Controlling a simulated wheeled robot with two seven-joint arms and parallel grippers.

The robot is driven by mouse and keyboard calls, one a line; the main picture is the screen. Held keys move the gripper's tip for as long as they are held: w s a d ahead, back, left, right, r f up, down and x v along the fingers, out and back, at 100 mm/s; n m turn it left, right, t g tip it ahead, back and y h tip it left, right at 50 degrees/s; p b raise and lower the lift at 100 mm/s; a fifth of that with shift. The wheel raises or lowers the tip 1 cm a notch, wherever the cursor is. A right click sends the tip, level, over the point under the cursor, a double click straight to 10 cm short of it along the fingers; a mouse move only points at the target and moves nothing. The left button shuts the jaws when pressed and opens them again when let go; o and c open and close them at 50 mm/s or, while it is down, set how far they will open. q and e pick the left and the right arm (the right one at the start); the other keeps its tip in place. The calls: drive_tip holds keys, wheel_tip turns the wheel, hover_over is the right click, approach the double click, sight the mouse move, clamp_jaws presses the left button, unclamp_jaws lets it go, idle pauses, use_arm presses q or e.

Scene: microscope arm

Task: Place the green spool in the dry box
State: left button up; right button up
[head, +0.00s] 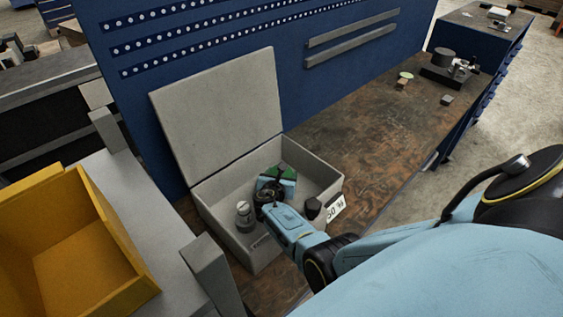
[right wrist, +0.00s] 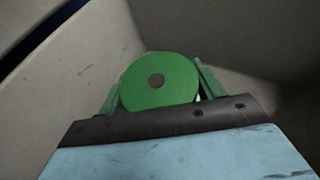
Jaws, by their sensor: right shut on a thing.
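The green spool (right wrist: 160,85) shows in the right wrist view as a round disc with a dark centre hole, between two green fingers. My right gripper (head: 274,181) is shut on the spool and is inside the open grey dry box (head: 238,255). In the head view the spool is mostly hidden by the gripper; only a patch of green shows. The box's lid (head: 222,105) stands raised at the back. I cannot tell whether the spool touches the box floor. My left gripper is not in view.
Inside the box are a grey knobbed object (head: 244,215) and a dark object (head: 313,207). A white label (head: 335,207) is on the box's right side. A yellow bin (head: 90,245) stands at left.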

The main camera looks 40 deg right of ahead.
drive_tip(key=o, duration=1)
drive_tip(key=shift+r+p, duration=0.3)
drive_tip(key=shift+p, duration=0.1)
drive_tip(key=p+v, duration=0.2)
drive_tip(key=v, duration=0.1)
drive_tip(key=shift+a+r, duration=0.1)
drive_tip(key=shift+r, duration=0.25)
drive_tip(key=p+v, duration=0.1)
drive_tip(key=v, duration=0.8)
drive_tip(key=shift+p, duration=0.3)
drive_tip(key=shift+f, duration=0.1)
